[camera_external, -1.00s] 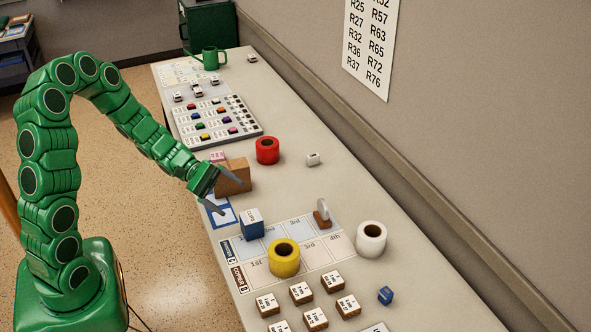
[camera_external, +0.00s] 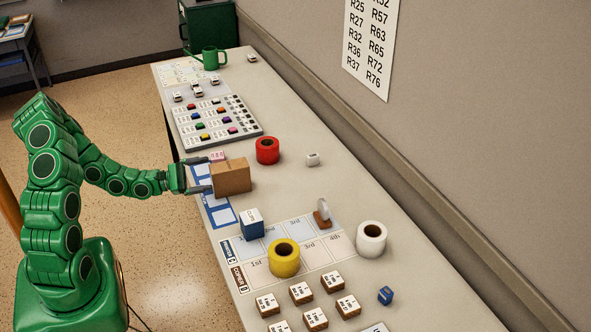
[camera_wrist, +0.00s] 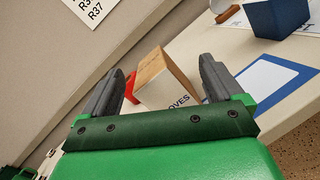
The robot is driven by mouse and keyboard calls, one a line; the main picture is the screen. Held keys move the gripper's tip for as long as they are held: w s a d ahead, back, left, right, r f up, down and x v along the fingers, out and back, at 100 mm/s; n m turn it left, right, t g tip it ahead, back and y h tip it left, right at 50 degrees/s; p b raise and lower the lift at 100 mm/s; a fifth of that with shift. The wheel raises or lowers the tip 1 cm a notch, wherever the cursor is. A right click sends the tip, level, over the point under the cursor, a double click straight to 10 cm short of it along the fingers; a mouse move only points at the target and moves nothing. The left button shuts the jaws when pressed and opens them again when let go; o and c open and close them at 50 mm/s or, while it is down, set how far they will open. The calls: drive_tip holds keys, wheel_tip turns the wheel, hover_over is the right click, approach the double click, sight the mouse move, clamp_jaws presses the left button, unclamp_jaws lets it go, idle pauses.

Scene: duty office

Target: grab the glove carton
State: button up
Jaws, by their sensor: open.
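The glove carton (camera_external: 231,177) is a brown cardboard box near the left edge of the long table. In the wrist view the carton (camera_wrist: 163,78) shows part of a label ending in "OVES" and appears in the gap between the two dark fingers. My gripper (camera_external: 208,174) is open and low at the carton's left side, its fingers pointing at it. The fingertips are at or just short of the carton; I cannot tell whether they touch it. A pink-and-white block (camera_external: 217,156) sits just behind the carton, close to the far finger, and is partly hidden.
A blue clips box (camera_external: 251,224) and a yellow roll (camera_external: 284,259) stand nearer the camera. A red roll (camera_external: 267,151) stands beyond the carton, and a white roll (camera_external: 371,239) to the right. A blue-framed mat (camera_external: 221,215) lies by the edge.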

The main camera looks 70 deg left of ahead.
sight(226, 178)
drive_tip(key=shift+s+a+f+n+y, duration=0.35)
drive_tip(key=shift+a+f+n+y, duration=0.25)
drive_tip(key=shift+a, duration=0.2)
drive_tip(key=f+n, duration=0.1)
drive_tip(key=f+n+y, duration=0.1)
drive_tip(key=n, duration=0.1)
drive_tip(key=f+n, duration=0.1)
drive_tip(key=shift+w+a+f+n, duration=0.15)
drive_tip(key=shift+a+f+n, duration=0.05)
drive_tip(key=shift+a+n, duration=0.1)
drive_tip(key=shift+w+d+f+n+y, duration=0.25)
drive_tip(key=shift+w+f+n+y, duration=0.2)
drive_tip(key=shift+n, duration=0.55)
drive_tip(key=shift+w+d+r, duration=0.1)
drive_tip(key=shift+w+d, duration=0.05)
drive_tip(key=shift+w, duration=1.8)
drive_tip(key=shift+w+d+r, duration=0.1)
drive_tip(key=shift+w, duration=1.85)
drive_tip(key=shift+c, duration=0.4)
drive_tip(key=c, duration=1.2)
drive_tip(key=shift+o, duration=0.2)
